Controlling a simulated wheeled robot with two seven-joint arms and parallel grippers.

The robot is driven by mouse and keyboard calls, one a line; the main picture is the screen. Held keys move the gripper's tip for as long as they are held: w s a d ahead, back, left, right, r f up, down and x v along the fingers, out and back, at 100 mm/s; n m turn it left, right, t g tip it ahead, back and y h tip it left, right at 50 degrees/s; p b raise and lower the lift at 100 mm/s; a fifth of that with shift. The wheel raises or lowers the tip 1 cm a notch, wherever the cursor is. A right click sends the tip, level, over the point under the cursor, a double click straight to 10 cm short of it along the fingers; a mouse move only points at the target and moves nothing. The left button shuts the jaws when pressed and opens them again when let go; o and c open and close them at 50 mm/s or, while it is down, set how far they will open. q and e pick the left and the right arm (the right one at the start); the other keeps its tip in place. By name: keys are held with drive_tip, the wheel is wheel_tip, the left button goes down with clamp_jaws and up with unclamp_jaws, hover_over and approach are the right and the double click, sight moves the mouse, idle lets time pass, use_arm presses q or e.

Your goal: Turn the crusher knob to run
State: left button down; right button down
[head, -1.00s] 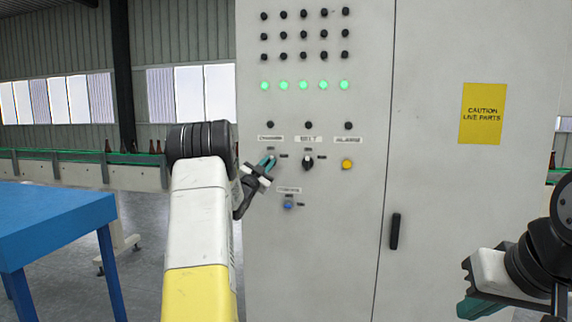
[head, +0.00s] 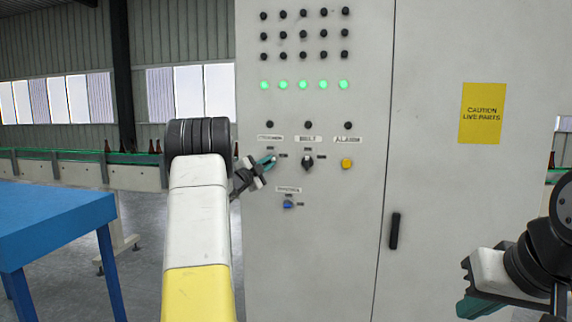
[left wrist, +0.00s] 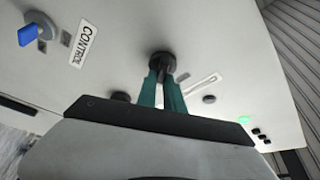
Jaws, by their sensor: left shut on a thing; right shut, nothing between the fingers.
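The crusher knob is a dark round knob on the grey cabinet (head: 320,250). It shows in the left wrist view (left wrist: 161,62), between the green fingertips of my left gripper (left wrist: 164,88). In the head view my left gripper (head: 267,162) is at the leftmost knob position, under the left label, and is shut on the knob. The gripper hides most of the knob there, so its pointer direction cannot be told. My right gripper (head: 472,287) is at the lower right, away from the cabinet controls, shut and empty.
To the right are the black belt knob (head: 308,162) and yellow alarm button (head: 347,163). A blue control knob (head: 289,204) sits below. Green lamps (head: 304,85) glow above. A black door handle (head: 395,231) is right; a blue table (head: 50,225) stands left.

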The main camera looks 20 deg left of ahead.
idle(0.3)
use_arm(q)
drive_tip(key=c, duration=1.5)
unclamp_jaws()
drive_tip(key=shift+o, duration=0.2)
drive_tip(key=v, duration=0.7)
drive_tip(key=shift+s, duration=0.4)
